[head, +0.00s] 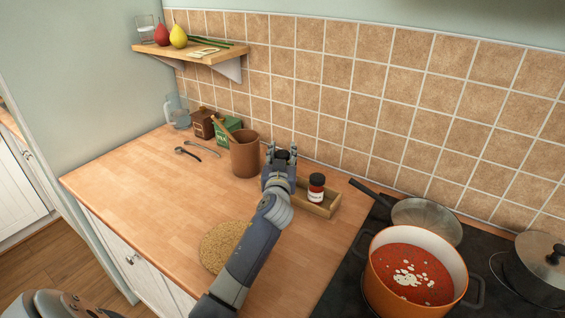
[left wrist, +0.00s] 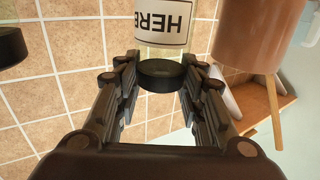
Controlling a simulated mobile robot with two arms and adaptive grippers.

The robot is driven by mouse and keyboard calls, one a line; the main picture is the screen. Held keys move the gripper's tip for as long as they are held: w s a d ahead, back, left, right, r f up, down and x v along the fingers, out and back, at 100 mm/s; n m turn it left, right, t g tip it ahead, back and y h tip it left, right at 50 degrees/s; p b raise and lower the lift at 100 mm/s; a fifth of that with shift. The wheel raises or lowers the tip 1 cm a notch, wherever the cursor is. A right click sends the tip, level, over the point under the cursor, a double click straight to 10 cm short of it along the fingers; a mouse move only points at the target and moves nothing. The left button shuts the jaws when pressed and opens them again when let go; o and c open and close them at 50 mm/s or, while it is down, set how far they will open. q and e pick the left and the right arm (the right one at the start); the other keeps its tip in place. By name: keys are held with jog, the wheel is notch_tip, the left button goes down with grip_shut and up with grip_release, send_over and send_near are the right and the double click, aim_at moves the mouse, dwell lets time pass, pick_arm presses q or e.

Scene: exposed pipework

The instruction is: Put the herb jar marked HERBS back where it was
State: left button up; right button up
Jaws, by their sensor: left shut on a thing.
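My left gripper (head: 281,152) is shut on the black lid of the herb jar (head: 283,155), at the left end of the wooden tray (head: 322,209). In the left wrist view the herb jar (left wrist: 163,22) appears upside down, with a white label reading "HERB" and its lid between the left gripper's fingers (left wrist: 160,82). In the head view my gripper hides the jar's body, so I cannot tell whether its base touches anything. A red jar (head: 316,189) with a black lid stands in the tray. My right gripper is not in view.
A brown crock (head: 245,155) with a wooden spoon stands close left of the gripper. Tins (head: 228,128) stand behind it. A pan (head: 425,220) and an orange pot of red sauce (head: 415,275) are on the hob at right.

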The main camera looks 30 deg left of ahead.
pick_arm(q)
jog(key=shift+f, duration=1.75)
jog(key=shift+f, duration=0.15)
jog(key=o, duration=1.1)
jog(key=shift+r, duration=0.2)
jog(key=b+v, duration=0.2)
jog(key=v, duration=1)
